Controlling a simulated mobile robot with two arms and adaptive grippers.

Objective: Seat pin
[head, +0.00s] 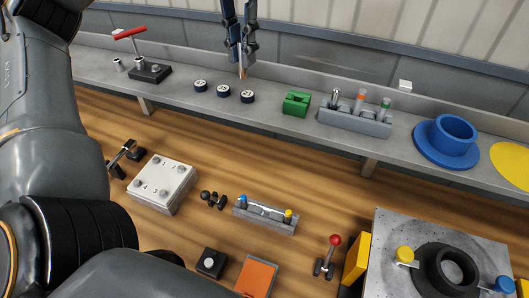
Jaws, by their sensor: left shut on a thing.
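My left gripper (242,62) reaches down from the top edge in the head view. It is shut on a small brass-coloured pin (242,73), which points downward. The pin is near the wall shelf, close above the right end of a row of three dark round pieces with pale tops: left (200,86), middle (223,91) and right (247,97). I cannot tell whether the pin's tip touches anything. A green slotted block (296,103) stands to the right. My right gripper is not in view.
A grey rack (355,122) with several upright pieces, a blue flange (440,145) and a yellow disc (512,163) stand along the shelf to the right. A red-handled tool (130,33) is at left. A wooden surface with several fixtures lies in front.

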